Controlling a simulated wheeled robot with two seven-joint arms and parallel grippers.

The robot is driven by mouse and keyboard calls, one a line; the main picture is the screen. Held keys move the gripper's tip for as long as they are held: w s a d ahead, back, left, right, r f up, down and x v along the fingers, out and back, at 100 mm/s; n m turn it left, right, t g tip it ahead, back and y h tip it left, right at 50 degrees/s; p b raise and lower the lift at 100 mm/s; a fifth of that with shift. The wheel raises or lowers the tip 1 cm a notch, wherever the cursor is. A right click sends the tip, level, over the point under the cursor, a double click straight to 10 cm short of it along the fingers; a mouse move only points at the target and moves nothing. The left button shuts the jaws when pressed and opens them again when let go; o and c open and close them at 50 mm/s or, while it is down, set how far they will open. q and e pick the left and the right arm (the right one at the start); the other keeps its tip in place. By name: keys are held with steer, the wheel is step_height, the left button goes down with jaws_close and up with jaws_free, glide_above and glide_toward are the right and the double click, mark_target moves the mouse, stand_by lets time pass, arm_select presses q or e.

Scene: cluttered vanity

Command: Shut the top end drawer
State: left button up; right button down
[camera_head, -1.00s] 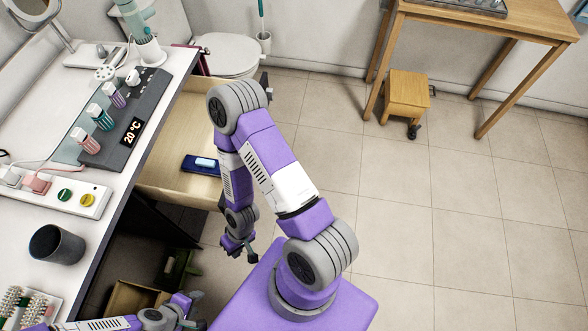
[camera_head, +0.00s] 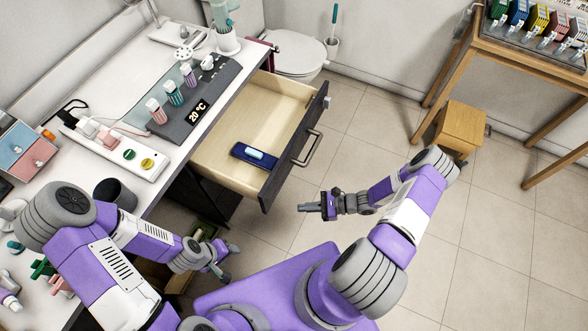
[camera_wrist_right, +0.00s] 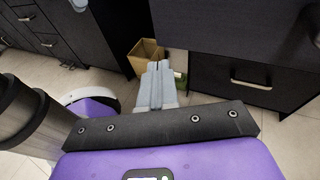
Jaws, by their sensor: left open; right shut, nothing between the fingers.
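The top end drawer (camera_head: 223,157) is pulled out from the vanity, with a dark front and a metal handle (camera_head: 308,148). A dark blue case with a light blue item (camera_head: 254,155) lies inside it. My right gripper (camera_head: 302,208) is shut and empty, just in front of and below the drawer's near front corner, apart from it. In the right wrist view its fingers (camera_wrist_right: 157,72) are together, with dark drawer fronts beyond. My left gripper (camera_head: 230,260) is open and empty, low beside the vanity's front, left of the right gripper.
The vanity top (camera_head: 75,179) holds a grey device (camera_head: 190,110), a power strip (camera_head: 128,155) and a dark cup (camera_head: 116,193). A toilet (camera_head: 295,52) stands behind the drawer. A wooden stool (camera_head: 460,127) and table are at right. Floor between is clear.

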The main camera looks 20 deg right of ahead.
mark_target(286, 170)
steer(key=w+d+r+m+t+h, duration=0.25)
steer(key=d+m+t, duration=0.35)
steer(key=d+t, duration=0.3)
steer(key=shift+g, duration=0.7)
steer(key=p+x, duration=0.1)
steer(key=x, duration=1.2)
steer(key=shift+w, duration=0.15)
